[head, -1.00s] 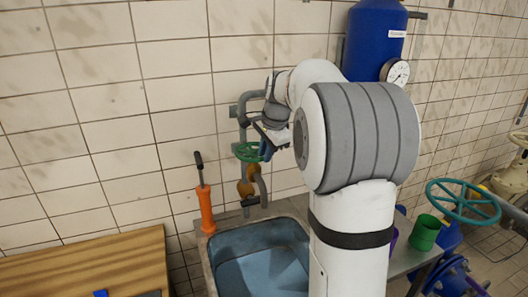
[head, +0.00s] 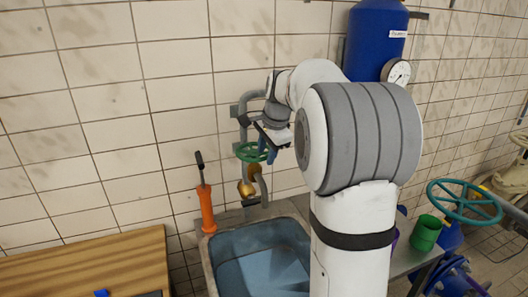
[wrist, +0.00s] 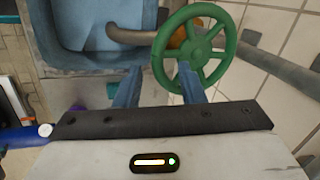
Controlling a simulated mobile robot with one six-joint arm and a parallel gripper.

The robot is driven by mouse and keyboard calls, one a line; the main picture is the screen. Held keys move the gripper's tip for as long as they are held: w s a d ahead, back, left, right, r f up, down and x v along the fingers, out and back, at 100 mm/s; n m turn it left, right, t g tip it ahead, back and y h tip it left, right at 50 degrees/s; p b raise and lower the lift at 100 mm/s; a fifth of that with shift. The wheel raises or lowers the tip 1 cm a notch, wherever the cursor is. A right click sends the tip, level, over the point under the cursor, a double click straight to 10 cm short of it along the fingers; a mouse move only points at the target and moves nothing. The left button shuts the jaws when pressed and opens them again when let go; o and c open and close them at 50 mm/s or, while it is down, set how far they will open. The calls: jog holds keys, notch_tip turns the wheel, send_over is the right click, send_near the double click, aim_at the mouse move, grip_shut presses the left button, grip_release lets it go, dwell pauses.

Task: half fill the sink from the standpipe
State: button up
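The standpipe (head: 241,122) stands against the tiled wall, with a green handwheel (head: 246,152), a brass valve body (head: 246,188) and a grey spout (head: 263,187). The spout reaches over the blue sink (head: 216,262). In the wrist view the handwheel (wrist: 233,50) is in front of my gripper (wrist: 157,82). Its two blue fingers are apart; the right one overlaps the wheel and the near-left rim lies between them. Whether they touch it is unclear. In the wrist view the spout (wrist: 128,37) crosses the sink edge. I cannot tell the water level; my arm hides part of the sink.
An orange-handled tool (head: 206,210) stands left of the sink, behind a wooden tabletop (head: 90,262). A green cup (head: 425,233) stands right of my arm. A blue tank (head: 375,40) with a gauge (head: 397,71) and a large teal wheel (head: 464,201) are farther right.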

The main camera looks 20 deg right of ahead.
jog(key=v, duration=0.7)
jog(key=shift+r+b, duration=0.35)
jog(key=shift+b, duration=0.05)
jog(key=shift+s, duration=0.1)
jog(key=s+a+f+n, duration=0.3)
jog(key=s+f+n, duration=0.2)
jog(key=s, duration=0.4)
jog(key=s+a+f+n, duration=0.4)
jog(key=s+f+n, duration=0.1)
jog(key=s, duration=0.4)
jog(key=s+a+f+n, duration=0.4)
jog(key=s+f+n, duration=0.1)
jog(key=s, duration=0.4)
jog(key=shift+s+a+h, duration=0.25)
jog(key=shift+h, duration=0.15)
jog(key=shift+s, duration=0.1)
jog(key=shift+c, duration=0.3)
